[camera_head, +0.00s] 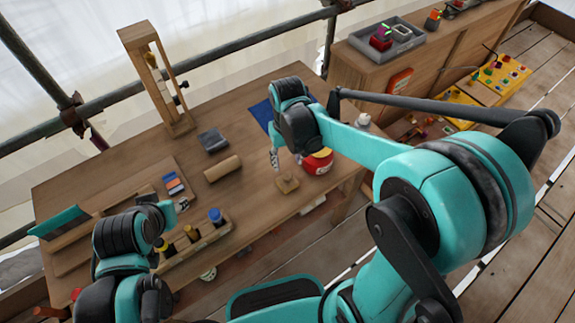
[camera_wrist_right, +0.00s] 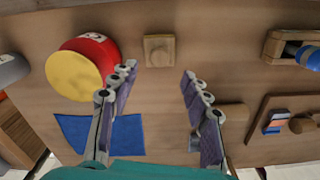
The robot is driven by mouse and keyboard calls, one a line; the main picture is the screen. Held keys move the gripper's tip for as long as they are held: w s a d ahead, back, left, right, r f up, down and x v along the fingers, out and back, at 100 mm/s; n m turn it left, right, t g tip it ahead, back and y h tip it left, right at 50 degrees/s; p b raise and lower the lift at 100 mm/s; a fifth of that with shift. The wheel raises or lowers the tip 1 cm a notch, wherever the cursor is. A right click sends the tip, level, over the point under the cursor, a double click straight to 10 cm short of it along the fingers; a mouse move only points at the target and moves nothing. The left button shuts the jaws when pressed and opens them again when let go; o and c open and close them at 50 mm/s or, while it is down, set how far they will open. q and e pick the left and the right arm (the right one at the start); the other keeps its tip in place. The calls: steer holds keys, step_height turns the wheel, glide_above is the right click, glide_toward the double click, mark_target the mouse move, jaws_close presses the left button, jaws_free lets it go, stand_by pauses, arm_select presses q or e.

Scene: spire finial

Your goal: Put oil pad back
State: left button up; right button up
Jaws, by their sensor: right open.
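A red round tin with a yellow top (camera_head: 318,163) stands near the table's front edge; it also shows in the right wrist view (camera_wrist_right: 74,76). A small square wooden block with a raised knob (camera_head: 287,184) lies beside it, and shows in the wrist view too (camera_wrist_right: 159,50). I cannot tell for sure which is the oil pad. My right gripper (camera_wrist_right: 158,74) is open and empty, its fingers pointing toward the wooden block. The tin is beside one finger. My left gripper (camera_head: 168,222) is at the lower left over the table; its jaws are unclear.
A blue cloth (camera_wrist_right: 125,134) lies near the tin. A wooden cylinder (camera_head: 222,168) and a dark grey block (camera_head: 213,140) lie mid-table. A wooden rack with bottles (camera_head: 196,244) is at the front left. A tall wooden frame (camera_head: 165,85) stands at the back.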

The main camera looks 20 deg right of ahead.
steer(key=s+d+r+m+t, duration=0.1)
steer(key=s+d+r+t, duration=0.3)
steer(key=s+r+t, duration=0.3)
steer(key=s+r, duration=0.1)
steer(key=s, duration=0.2)
steer(key=shift+d, duration=0.35)
steer(key=shift+w+f, duration=0.1)
steer(key=shift+f, duration=0.25)
